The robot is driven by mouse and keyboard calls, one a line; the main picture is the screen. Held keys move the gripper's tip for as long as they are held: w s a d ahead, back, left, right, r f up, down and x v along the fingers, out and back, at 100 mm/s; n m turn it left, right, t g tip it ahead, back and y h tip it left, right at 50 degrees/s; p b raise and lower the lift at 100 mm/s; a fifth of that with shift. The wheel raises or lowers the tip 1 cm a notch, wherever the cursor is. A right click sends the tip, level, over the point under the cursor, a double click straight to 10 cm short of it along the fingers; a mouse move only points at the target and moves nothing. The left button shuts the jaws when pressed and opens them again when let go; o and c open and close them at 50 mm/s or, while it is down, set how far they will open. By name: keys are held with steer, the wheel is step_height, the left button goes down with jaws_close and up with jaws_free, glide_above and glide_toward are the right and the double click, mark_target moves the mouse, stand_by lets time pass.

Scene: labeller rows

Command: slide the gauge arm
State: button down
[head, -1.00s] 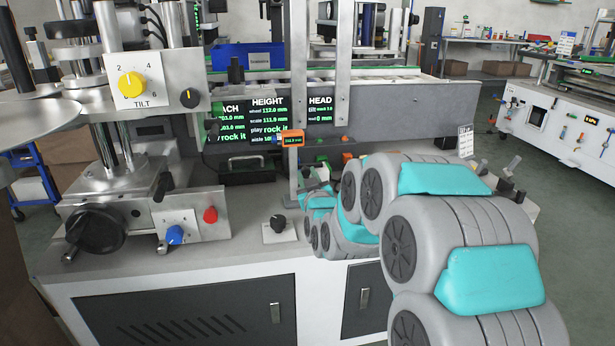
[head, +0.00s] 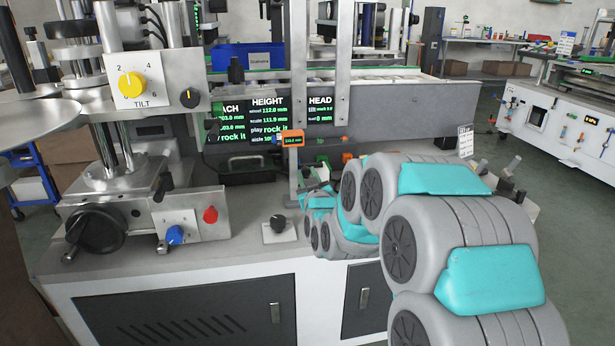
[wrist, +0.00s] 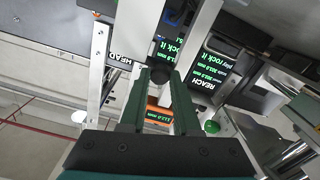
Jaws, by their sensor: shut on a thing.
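The gauge arm shows in the head view as an orange block with a small lit display (head: 292,138) on an upright metal post (head: 299,80). In the wrist view the orange gauge (wrist: 158,118) lies between and behind my fingers, its display reading about 112 mm. My gripper (wrist: 161,76) has its two dark green fingers closed on a dark round knob (wrist: 160,72) at the fingertips. How the knob joins the gauge is hidden. In the head view my grey and teal arm covers most of the gripper.
Dark screens (head: 268,120) with green readouts for reach, height and head stand behind the gauge. A tilt unit with a yellow knob (head: 131,85) and a black handwheel (head: 95,229) is at the left.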

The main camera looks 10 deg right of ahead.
steer(key=shift+r+b, duration=0.4)
steer(key=shift+r, duration=1.1)
steer(key=c, duration=0.6)
jaws_free()
steer(key=shift+f, duration=0.1)
steer(key=b, duration=0.1)
glide_toward(307, 165)
steer(key=s+r, duration=0.1)
steer(key=s+a+r, duration=0.1)
steer(key=s, duration=0.1)
steer(key=shift+r, duration=0.15)
